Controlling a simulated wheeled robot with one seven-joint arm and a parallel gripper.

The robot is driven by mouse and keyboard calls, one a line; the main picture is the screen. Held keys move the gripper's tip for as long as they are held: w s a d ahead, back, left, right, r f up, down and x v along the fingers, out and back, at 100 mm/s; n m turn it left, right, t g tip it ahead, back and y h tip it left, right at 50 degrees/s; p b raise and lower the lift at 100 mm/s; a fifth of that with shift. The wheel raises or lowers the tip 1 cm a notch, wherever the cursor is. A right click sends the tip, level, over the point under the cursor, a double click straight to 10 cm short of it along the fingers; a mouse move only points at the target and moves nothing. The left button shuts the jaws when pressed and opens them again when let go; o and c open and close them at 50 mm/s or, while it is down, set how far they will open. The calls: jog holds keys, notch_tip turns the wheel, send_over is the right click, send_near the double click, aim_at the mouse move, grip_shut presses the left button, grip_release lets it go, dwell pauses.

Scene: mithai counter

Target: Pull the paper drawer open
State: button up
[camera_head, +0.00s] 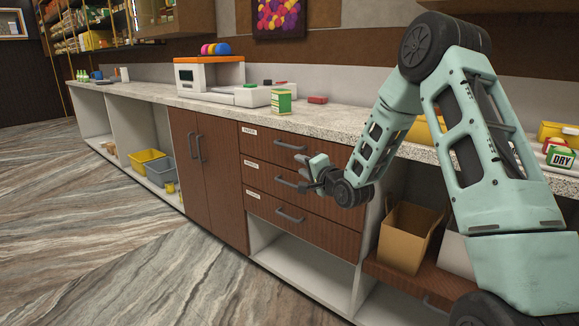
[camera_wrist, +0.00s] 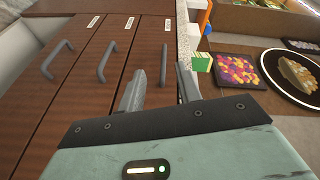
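Three brown drawers are stacked under the counter, all shut, each with a small white label and a grey bar handle. The top drawer (camera_head: 262,144) has a label (camera_head: 250,131) that seems to read PAPER, too small to be sure. Its handle (camera_head: 290,146) shows in the head view, and in the wrist view the handle (camera_wrist: 164,66) lies in line with the gap between my fingers. My gripper (camera_head: 312,171) hovers in front of the drawers. In the wrist view its two fingers (camera_wrist: 160,90) are apart, with nothing held. Contact with the handle cannot be told.
The speckled counter top (camera_head: 345,122) overhangs the drawers and holds a green box (camera_head: 281,102) and a white-and-orange machine (camera_head: 208,76). A cardboard bin (camera_head: 408,238) stands on a shelf right of the drawers. The floor (camera_head: 130,250) in front is clear.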

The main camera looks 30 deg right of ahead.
aim_at(290, 146)
jog(key=d+f+m+t+h, duration=0.1)
jog(key=d+m, duration=0.1)
jog(key=d, duration=0.3)
jog(key=w, duration=0.5)
jog(key=w+b, duration=0.1)
jog(key=w, duration=0.5)
jog(key=w+r+b, duration=0.1)
jog(key=w, duration=0.5)
jog(key=shift+d+r, duration=0.1)
grip_shut()
